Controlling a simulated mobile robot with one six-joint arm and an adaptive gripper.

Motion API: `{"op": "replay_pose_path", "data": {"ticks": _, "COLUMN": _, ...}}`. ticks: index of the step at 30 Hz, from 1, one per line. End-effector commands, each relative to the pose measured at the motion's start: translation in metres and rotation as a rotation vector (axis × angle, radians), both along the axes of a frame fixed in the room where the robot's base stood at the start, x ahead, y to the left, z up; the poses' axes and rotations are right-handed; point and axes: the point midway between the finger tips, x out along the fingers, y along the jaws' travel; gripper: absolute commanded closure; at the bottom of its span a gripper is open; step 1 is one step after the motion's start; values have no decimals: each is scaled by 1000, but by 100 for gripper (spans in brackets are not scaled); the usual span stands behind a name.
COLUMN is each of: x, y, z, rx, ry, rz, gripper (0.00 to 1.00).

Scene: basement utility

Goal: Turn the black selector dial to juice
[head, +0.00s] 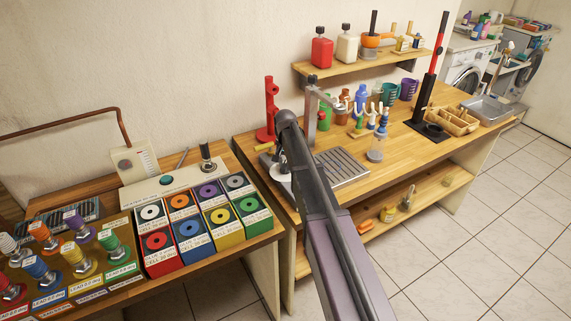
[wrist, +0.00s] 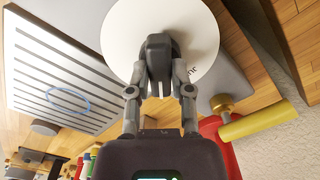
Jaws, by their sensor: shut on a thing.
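The black selector dial (wrist: 158,45) stands on a round white face plate (wrist: 119,32) in the wrist view. My gripper (wrist: 159,72) is shut on the dial, with a finger on each side of it. A scrap of lettering shows on the plate's right side; the rest is hidden or out of frame. I cannot read a juice mark or tell where the dial points.
A slatted drain tray (head: 343,167) lies right beside the dial. A red stand (head: 270,108) with a yellow handle is close behind; the handle (wrist: 252,124) is near my gripper in the wrist view.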

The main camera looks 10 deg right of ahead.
Motion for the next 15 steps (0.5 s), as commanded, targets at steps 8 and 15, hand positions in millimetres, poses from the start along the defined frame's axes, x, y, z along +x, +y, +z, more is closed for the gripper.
{"op": "replay_pose_path", "data": {"ticks": 8, "x": 0, "y": 0, "z": 0, "rx": 0, "ry": 1, "rz": 39, "gripper": 100}}
{"op": "replay_pose_path", "data": {"ticks": 15, "x": 0, "y": 0, "z": 0, "rx": 0, "ry": 1, "rz": 156, "gripper": 100}}
